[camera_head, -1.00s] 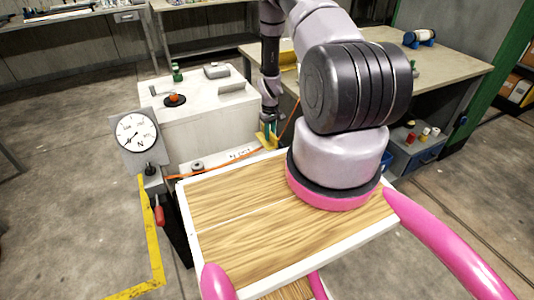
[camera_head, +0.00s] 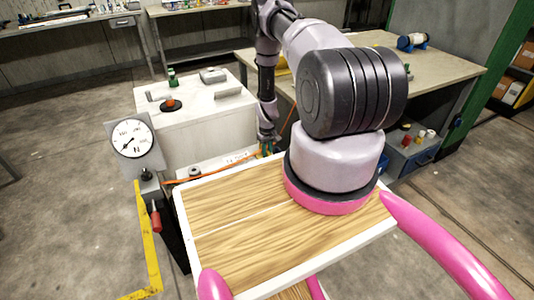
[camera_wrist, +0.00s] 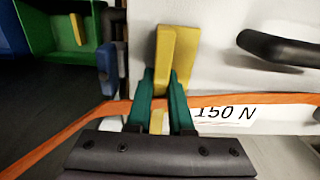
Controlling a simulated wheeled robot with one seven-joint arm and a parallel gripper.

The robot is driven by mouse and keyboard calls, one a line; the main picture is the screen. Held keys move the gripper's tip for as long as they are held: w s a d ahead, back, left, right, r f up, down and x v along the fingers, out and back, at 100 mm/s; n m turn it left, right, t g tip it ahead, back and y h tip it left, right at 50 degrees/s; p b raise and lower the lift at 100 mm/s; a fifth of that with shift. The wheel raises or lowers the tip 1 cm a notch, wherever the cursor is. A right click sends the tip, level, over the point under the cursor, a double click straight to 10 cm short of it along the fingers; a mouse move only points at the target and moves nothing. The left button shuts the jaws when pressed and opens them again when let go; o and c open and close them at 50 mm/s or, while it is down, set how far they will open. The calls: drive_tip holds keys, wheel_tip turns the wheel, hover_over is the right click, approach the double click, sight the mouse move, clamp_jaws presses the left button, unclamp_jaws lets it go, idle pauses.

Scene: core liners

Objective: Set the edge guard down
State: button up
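The edge guard (camera_wrist: 165,58) is a yellow angled piece in the wrist view, lying against a white surface (camera_wrist: 220,75). My gripper (camera_wrist: 161,80) has teal fingers on either side of its narrow lower part, and it looks closed on it. An orange strap (camera_wrist: 245,100) runs across the white surface by the fingers; whether the guard sits over or under it is hidden. In the head view my gripper (camera_head: 268,148) is low behind the wooden top, beside the white block, and the guard is mostly hidden.
A dial gauge (camera_head: 132,137) stands left of the white block (camera_head: 195,120). A dark handle (camera_wrist: 278,48) lies right of the guard. A green bin (camera_wrist: 60,45) with another yellow piece is at upper left. A workbench (camera_head: 440,65) stands behind my arm.

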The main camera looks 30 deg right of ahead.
drive_tip(key=o, duration=0.4)
drive_tip(key=shift+r, duration=0.1)
wheel_tip(320, 180, up, 12)
drive_tip(key=shift+r, duration=0.15)
